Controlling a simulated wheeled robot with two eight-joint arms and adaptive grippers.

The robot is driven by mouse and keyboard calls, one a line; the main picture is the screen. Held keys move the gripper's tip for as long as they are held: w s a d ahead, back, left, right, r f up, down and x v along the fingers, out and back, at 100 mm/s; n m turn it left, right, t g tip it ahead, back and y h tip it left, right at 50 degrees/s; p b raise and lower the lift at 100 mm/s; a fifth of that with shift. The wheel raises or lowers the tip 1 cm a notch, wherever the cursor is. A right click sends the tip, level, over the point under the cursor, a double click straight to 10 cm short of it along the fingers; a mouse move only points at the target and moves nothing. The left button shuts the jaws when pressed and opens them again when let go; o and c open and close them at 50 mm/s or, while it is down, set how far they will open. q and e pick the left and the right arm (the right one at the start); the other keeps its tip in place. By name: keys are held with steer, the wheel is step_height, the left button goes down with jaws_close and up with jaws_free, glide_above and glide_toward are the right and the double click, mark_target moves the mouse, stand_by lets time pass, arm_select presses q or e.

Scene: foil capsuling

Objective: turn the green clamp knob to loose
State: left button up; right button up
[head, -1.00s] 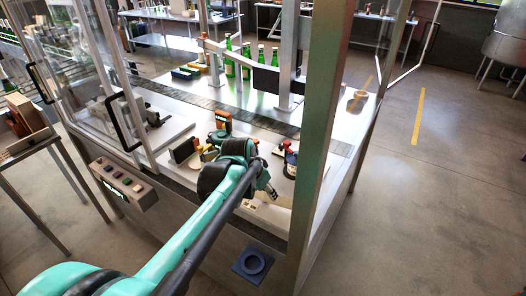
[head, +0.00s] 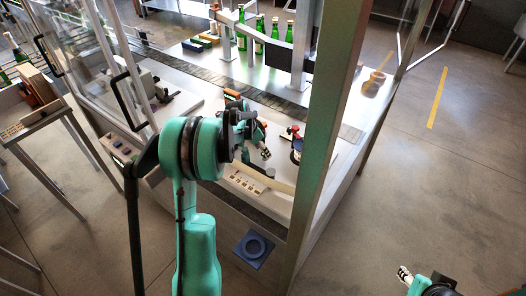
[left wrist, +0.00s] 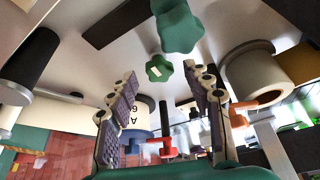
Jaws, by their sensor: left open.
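In the left wrist view a large dark green lobed knob (left wrist: 180,28) is at the top centre. A smaller green lobed knob (left wrist: 158,68) with a pale mark on its face shows below it, between my fingers in the picture. I cannot tell which of the two is the clamp knob, or where its mark points. My left gripper (left wrist: 162,82) is open, its two ribbed fingers apart with nothing held. In the head view the left gripper (head: 263,148) is over the machine's deck, and the arm hides the knobs. My right gripper (head: 404,274) is at the bottom right, outside the machine; its opening is unclear.
A red-topped part (head: 291,131) stands right of the left gripper. Green bottles (head: 260,35) stand behind the conveyor (head: 250,94). A frame post (head: 330,130) rises to the right. A side table (head: 45,112) is at left. In the wrist view a beige cylinder (left wrist: 247,75) is close by on the right.

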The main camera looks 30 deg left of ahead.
arm_select(q)
steer(key=shift+w+d+f, duration=0.15)
steer(key=shift+w+f, duration=0.05)
steer(key=shift+f, duration=0.3)
steer(key=shift+c, duration=0.2)
jaws_close()
